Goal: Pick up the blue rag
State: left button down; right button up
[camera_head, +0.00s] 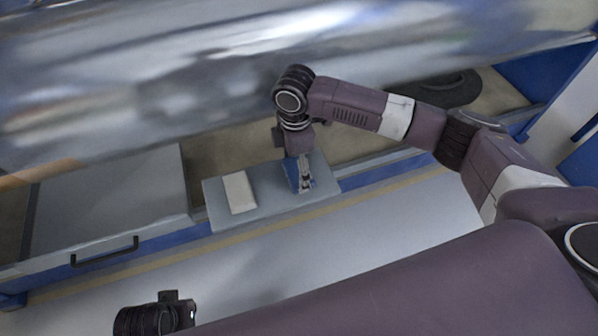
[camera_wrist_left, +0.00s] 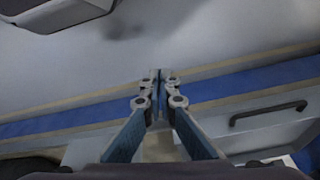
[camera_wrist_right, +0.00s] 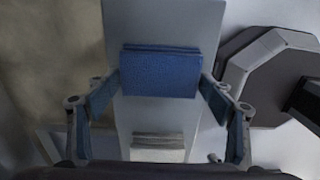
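The folded blue rag (camera_head: 291,172) lies on the right part of a grey board (camera_head: 264,196). In the right wrist view the blue rag (camera_wrist_right: 160,72) shows whole, lying flat. My right gripper (camera_head: 306,184) is above the rag. In the right wrist view my right gripper (camera_wrist_right: 160,88) is open and empty, one finger to each side of the rag. My left gripper (camera_wrist_left: 160,75) is shut with nothing between its fingertips, over the floor area and apart from the rag.
A folded white cloth (camera_head: 239,192) lies on the same board, left of the blue rag. A big shiny film roller (camera_head: 190,85) spans the back, above the board. A grey cabinet (camera_head: 108,205) with a black handle (camera_head: 104,252) stands to the left. The pale floor (camera_head: 370,230) in front is clear.

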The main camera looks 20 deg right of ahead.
aim_at(296, 170)
jog(key=c, duration=0.6)
jog(key=shift+r, duration=0.45)
pick_arm(q)
jog(key=s+f+p, duration=0.2)
jog(key=f, duration=0.5)
jog(key=s+f+p, duration=0.2)
jog(key=s+f, duration=0.1)
jog(key=f, duration=0.4)
jog(key=shift+a+f+g, duration=0.15)
jog(key=shift+a+g, duration=0.1)
jog(key=shift+g, duration=0.15)
pick_arm(e)
jog(key=shift+r, duration=9.6)
